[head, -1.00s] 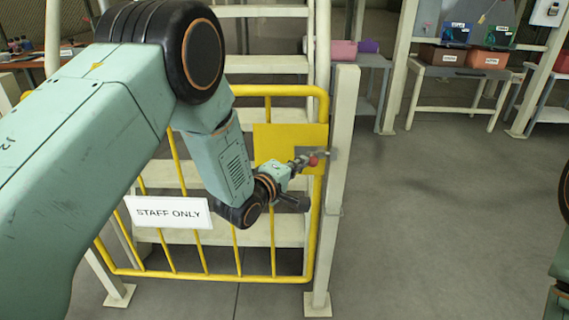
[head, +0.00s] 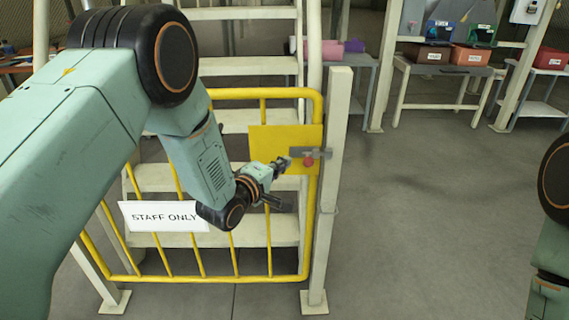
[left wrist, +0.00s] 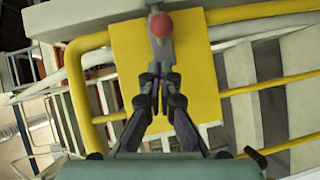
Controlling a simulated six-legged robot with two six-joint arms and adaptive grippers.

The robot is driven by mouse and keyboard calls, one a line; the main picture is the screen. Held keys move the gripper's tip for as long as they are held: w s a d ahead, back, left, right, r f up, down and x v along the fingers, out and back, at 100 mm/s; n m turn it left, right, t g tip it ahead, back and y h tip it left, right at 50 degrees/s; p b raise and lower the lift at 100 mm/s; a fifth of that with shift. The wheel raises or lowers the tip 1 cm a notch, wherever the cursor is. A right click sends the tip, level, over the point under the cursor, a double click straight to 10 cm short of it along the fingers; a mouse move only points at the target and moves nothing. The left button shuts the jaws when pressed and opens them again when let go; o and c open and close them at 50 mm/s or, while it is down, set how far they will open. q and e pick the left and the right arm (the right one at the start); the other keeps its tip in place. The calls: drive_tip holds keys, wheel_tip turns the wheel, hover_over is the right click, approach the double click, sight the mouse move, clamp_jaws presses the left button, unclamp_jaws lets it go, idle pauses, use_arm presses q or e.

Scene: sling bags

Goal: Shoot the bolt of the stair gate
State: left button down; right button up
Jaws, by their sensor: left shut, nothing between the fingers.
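The stair gate (head: 318,230) is a yellow tubular frame lined up with a pale post (head: 335,180). A yellow plate (head: 262,140) at its upper right carries a grey bolt (head: 322,152) with a red knob (head: 308,162). The bolt's right end overlaps the post's edge. My left gripper (head: 284,163) is shut and empty, just left of the knob and apparently clear of it. In the left wrist view, the shut fingertips (left wrist: 160,78) point at the grey bolt (left wrist: 162,52), with the red knob (left wrist: 161,25) beyond them. My right gripper is out of view.
A "STAFF ONLY" sign (head: 165,216) hangs on the gate's left part. Pale stairs (head: 245,65) rise behind the gate. A table with bins (head: 425,75) stands at the back right. The floor right of the post is clear.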

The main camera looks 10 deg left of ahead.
use_arm(q)
drive_tip(key=p+v, duration=0.2)
drive_tip(key=v, duration=0.8)
drive_tip(key=shift+a, duration=0.2)
drive_tip(key=shift+a+f, duration=0.1)
